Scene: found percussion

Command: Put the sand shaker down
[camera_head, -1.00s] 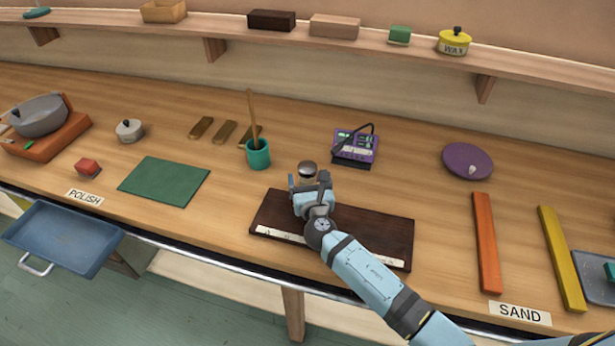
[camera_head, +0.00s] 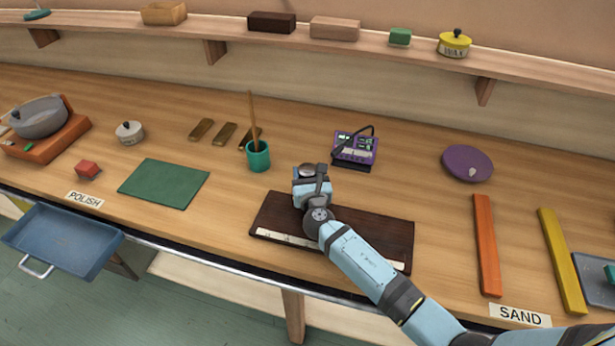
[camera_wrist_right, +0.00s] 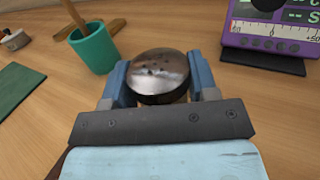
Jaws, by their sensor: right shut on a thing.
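The sand shaker (camera_wrist_right: 160,75) has a round, shiny metal top with small dark holes. My right gripper (camera_wrist_right: 161,84) is shut on it, with one blue finger on each side. In the head view the shaker's top (camera_head: 308,169) shows just beyond my right gripper (camera_head: 310,180), over the back left edge of a dark wooden board (camera_head: 370,235). Its base is hidden, so I cannot tell whether it touches a surface. My left gripper is not in view.
A teal cup (camera_head: 258,156) with a stick stands to the left, and a purple meter (camera_head: 355,148) to the right behind. A green mat (camera_head: 165,183) lies left. An orange bar (camera_head: 486,245) lies right. Bare wood lies between cup and meter.

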